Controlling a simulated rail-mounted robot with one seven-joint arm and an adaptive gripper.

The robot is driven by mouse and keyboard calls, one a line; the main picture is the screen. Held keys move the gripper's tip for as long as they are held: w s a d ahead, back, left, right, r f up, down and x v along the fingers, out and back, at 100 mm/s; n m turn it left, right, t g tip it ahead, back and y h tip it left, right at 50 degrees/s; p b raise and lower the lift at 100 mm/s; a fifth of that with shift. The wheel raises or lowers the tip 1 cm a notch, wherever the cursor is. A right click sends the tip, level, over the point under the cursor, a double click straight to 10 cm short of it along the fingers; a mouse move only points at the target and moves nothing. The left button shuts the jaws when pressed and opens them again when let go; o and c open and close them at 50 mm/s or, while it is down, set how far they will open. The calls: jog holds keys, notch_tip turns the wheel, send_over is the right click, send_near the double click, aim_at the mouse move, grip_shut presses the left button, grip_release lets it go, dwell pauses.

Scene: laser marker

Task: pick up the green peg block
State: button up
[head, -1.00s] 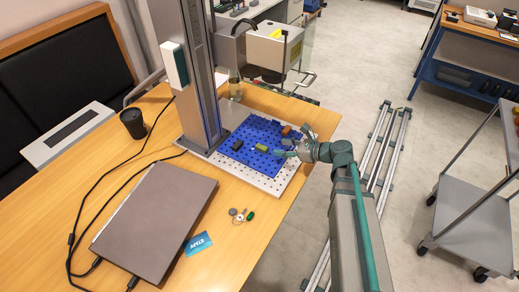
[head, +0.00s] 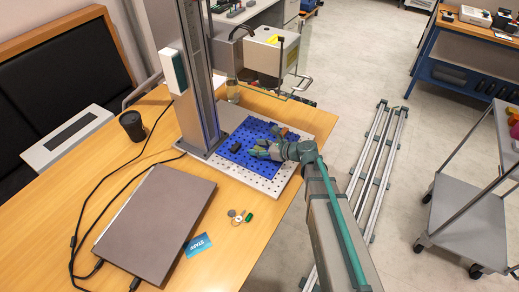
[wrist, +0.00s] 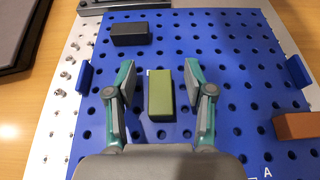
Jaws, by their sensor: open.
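The green peg block (wrist: 161,96) stands on the blue perforated board (wrist: 225,45), in the middle of the wrist view. My gripper (wrist: 160,82) is open, with one finger on each side of the block and a gap to each. The block's near end lies close to my gripper's palm. In the head view my gripper (head: 262,148) is low over the blue board and hides the green block.
A black block (wrist: 131,34) sits at the board's far left, and an orange-brown block (wrist: 296,126) at its right edge. A grey column (head: 195,80) rises behind the board.

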grip_shut()
dwell(0.3)
